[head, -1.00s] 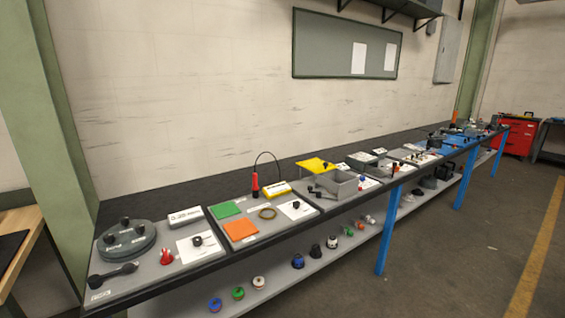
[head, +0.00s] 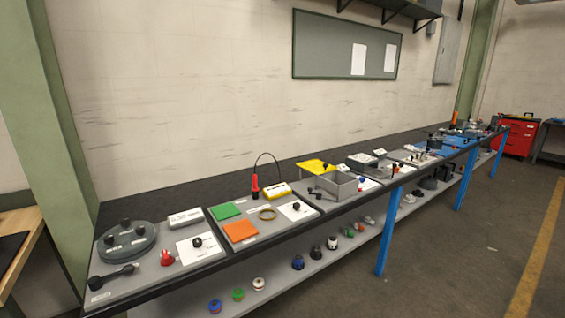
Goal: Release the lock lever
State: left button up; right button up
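Neither of my grippers shows in the head view. A dark lever-like handle (head: 116,276) with a round knob lies at the front left of the nearest grey panel (head: 147,282). A round grey disc (head: 127,245) with several black knobs sits behind it. A second small dark handle (head: 316,192) lies beside an open grey box (head: 338,186) further along the bench. No lever is clearly marked as the lock lever, and no chain can be made out. The labels are too small to read.
A long black bench (head: 170,205) runs along the wall to the far right, with several station panels on it. A lower grey shelf (head: 275,283) holds several small coloured parts. Blue legs (head: 388,232) stand at its front edge. The floor (head: 460,265) to the right is clear.

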aim_at(94, 282)
jog(key=u, duration=1.45)
